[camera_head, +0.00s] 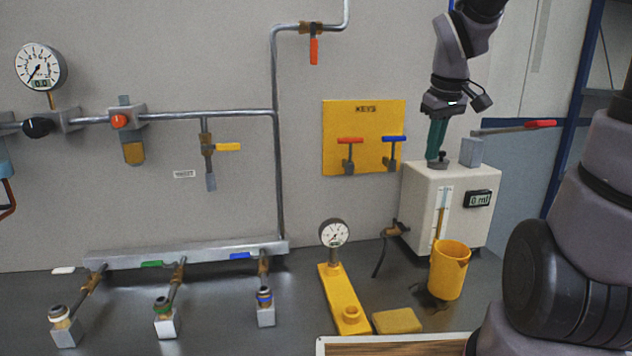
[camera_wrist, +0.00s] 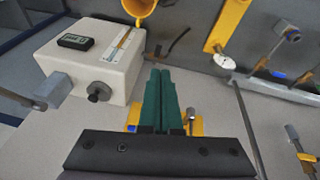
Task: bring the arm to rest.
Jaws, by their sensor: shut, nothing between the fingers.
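My gripper (camera_head: 436,157) points down with its green fingers over the top of the white box (camera_head: 420,207), close beside a small dark knob (camera_head: 441,158). In the wrist view the two green fingers (camera_wrist: 160,78) lie side by side, shut, with nothing between them. The knob (camera_wrist: 98,91) shows to the left of the fingertips there, apart from them in the picture. I cannot tell whether the fingertips touch the box.
A grey block (camera_head: 471,152) with a red-handled lever (camera_head: 513,129) is right of my gripper. A yellow jug (camera_head: 449,270) is before the box. Pipes and valves line the wall further left.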

